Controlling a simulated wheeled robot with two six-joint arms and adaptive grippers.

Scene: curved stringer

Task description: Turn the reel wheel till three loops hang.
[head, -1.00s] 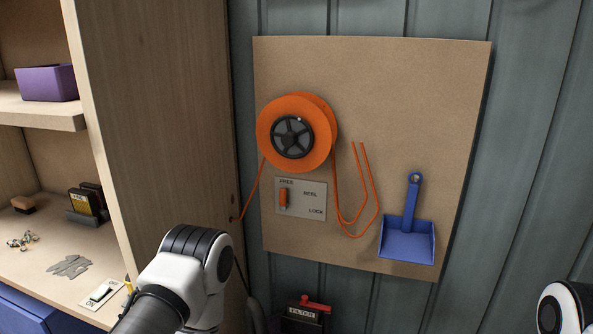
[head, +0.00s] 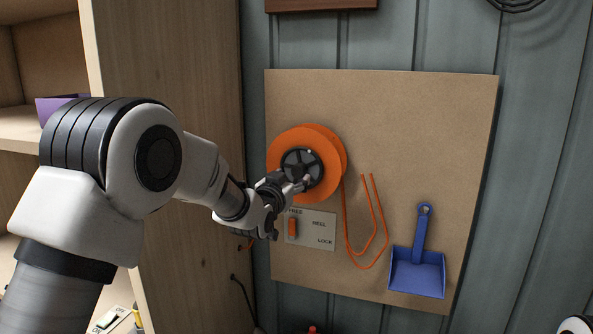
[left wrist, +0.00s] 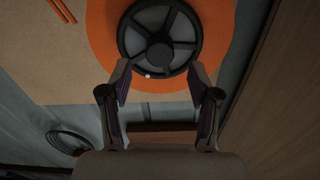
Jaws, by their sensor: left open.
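The orange reel (head: 322,142) is mounted on a brown board, with a dark spoked hub wheel (head: 302,168) at its centre. The hub wheel (left wrist: 160,38) also shows in the left wrist view, with a small white dot on its rim. My left gripper (head: 291,184) is open in front of the wheel's lower part. In the left wrist view, its fingertips (left wrist: 160,70) stand apart near the rim; whether they touch it, I cannot tell. The lever (head: 292,228) stands at FREE. My right gripper is out of view.
A blue dustpan (head: 417,271) hangs right of the cord. A wooden cabinet side (head: 180,75) stands close on the left. A label plate (head: 320,242) sits below the reel. A black coil (head: 517,4) is at the top right.

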